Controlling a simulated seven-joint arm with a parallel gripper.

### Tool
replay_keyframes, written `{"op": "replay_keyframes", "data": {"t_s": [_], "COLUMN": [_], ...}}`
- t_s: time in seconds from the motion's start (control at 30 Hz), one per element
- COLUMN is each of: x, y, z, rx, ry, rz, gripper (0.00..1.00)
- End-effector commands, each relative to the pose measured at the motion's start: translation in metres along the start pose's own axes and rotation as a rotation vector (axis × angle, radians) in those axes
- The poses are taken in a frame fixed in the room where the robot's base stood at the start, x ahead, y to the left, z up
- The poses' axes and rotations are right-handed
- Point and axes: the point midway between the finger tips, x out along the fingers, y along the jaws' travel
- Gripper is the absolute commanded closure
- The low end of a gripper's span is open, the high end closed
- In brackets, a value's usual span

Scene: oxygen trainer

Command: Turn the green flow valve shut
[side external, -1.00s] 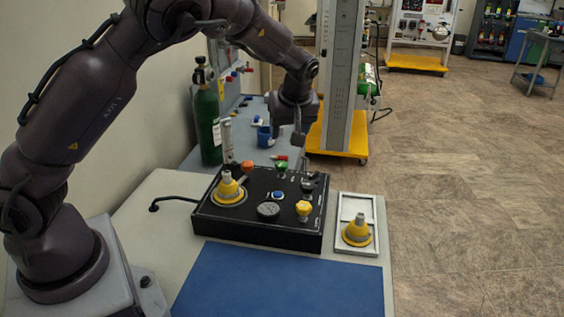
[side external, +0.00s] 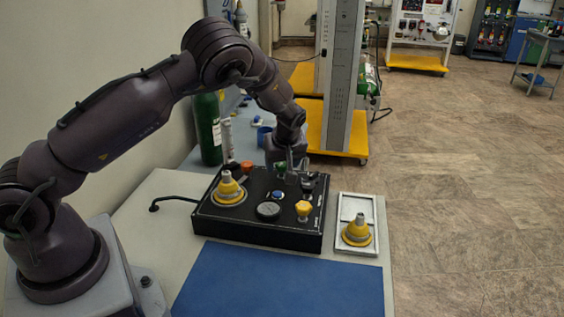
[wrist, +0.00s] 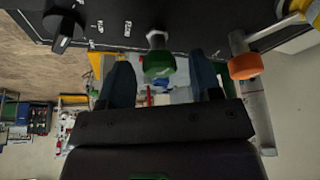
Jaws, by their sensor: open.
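The black trainer panel (side external: 245,225) lies on the table. The green flow valve (side external: 281,166) is at its far edge, partly hidden by my gripper in the side view. In the wrist view the green valve knob (wrist: 159,64) shows on a grey stem. My gripper (wrist: 165,84) is open, its two fingers apart with the green knob between them in the picture. In the side view my gripper (side external: 287,166) is down at the far edge of the panel. I cannot tell whether a finger touches the knob.
An orange knob (wrist: 245,66) is right of the green one in the wrist view, close to a finger. A black knob (wrist: 64,28) is at the left. A yellow knob (side external: 303,210) and yellow cone (side external: 228,189) stand on the panel. A white tray (side external: 343,208) is beside it.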

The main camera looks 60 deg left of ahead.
Motion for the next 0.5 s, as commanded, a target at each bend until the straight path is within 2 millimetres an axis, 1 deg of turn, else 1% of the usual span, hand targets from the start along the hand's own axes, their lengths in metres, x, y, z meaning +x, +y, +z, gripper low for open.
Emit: {"op": "replay_keyframes", "data": {"t_s": [0.27, 0.3, 0.37, 0.4, 0.47, 0.5], "x": [0.0013, 0.0012, 0.0012, 0.0011, 0.0011, 0.0011], "y": [0.0002, 0.0001, 0.0001, 0.0001, 0.0001, 0.0001], "z": [0.0001, 0.0001, 0.0001, 0.0001, 0.0001, 0.0001], "rx": [0.000, 0.000, 0.000, 0.000, 0.000, 0.000], "ry": [0.000, 0.000, 0.000, 0.000, 0.000, 0.000], "rz": [0.001, 0.001, 0.001, 0.000, 0.000, 0.000], "gripper": [0.42, 0.51, 0.64, 0.74, 0.87, 0.91]}}
